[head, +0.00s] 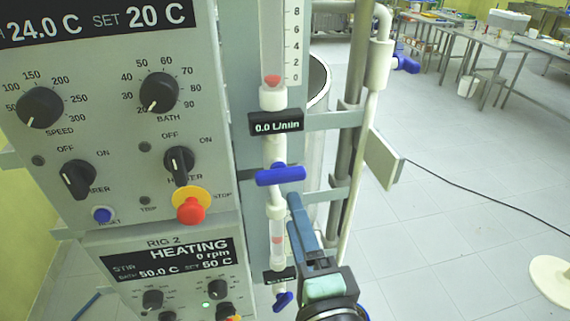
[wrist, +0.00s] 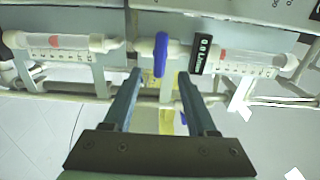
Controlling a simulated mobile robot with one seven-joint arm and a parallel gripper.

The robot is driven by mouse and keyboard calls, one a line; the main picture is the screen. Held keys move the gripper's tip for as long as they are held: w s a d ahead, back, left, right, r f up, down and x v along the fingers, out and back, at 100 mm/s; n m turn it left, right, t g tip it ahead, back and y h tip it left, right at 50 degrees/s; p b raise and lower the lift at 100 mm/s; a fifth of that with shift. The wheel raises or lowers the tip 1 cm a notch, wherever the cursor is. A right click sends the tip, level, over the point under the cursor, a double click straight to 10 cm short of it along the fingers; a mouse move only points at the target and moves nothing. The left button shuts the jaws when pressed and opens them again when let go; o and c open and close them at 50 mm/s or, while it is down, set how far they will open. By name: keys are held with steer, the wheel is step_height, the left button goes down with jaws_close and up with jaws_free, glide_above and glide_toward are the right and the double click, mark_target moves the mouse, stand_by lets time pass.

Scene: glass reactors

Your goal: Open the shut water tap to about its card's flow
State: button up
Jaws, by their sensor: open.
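The water tap (head: 281,175) has a blue bar handle lying crosswise to its white upright pipe. The flow display (head: 276,123) above it reads 0.0 L/min, and the red float (head: 272,81) sits at the bottom of its scale tube. My gripper (head: 295,202) is just below the handle in the head view. In the wrist view, my gripper (wrist: 160,74) is open and empty, with the blue handle (wrist: 161,53) ahead, lined up between the fingertips. Contact with the handle is not visible. I cannot read any flow card.
A second blue tap (head: 283,300) and display (head: 280,275) are below, partly beside my arm. The control panel (head: 110,110), with knobs and a red stop button (head: 190,210), stands close left. Grey frame pipes (head: 350,150) stand right. Open floor lies farther right.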

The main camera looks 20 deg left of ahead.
mark_target(282, 180)
steer(key=p+x, duration=0.3)
steer(key=x, duration=0.6)
steer(key=shift+a+r, duration=0.1)
steer(key=shift+r, duration=0.05)
steer(key=shift+w+a, duration=0.3)
steer(key=shift+w, duration=0.2)
jaws_close()
